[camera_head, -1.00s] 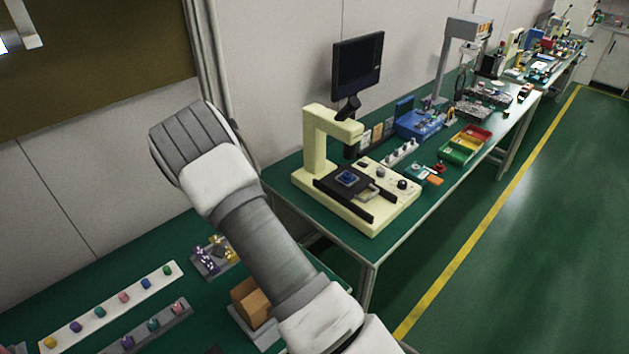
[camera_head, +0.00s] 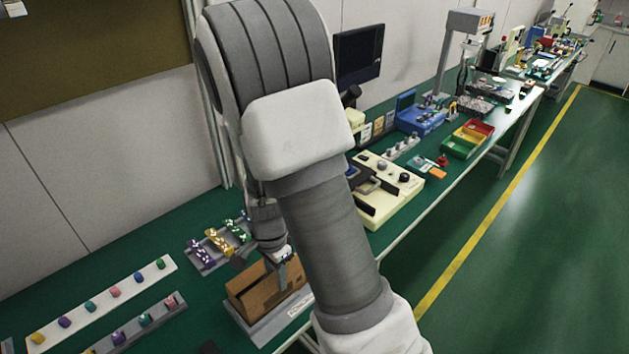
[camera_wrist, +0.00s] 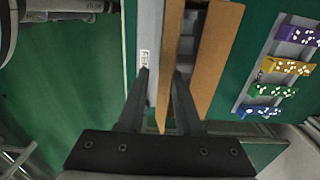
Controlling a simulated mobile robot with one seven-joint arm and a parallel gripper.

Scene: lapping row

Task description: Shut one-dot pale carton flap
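A tan carton (camera_head: 258,292) sits on a pale grey base (camera_head: 272,326) at the front edge of the green table. It also shows in the wrist view (camera_wrist: 217,60), where a dark gap lies between a wide tan panel and a narrow one. I cannot tell which panel is the flap. My gripper (camera_head: 279,262) is down at the carton's top right. In the wrist view my gripper (camera_wrist: 162,78) is open, its fingers apart on either side of the narrow panel; contact is unclear. A small label (camera_wrist: 144,58) is on the base, its marks unreadable. I see no dot.
A tray of purple, yellow and green dotted pieces (camera_head: 220,243) stands just behind the carton. A white strip (camera_head: 103,308) and a grey strip (camera_head: 148,325) of coloured knobs lie to the left. A cream machine (camera_head: 392,208) stands on the table beyond my arm.

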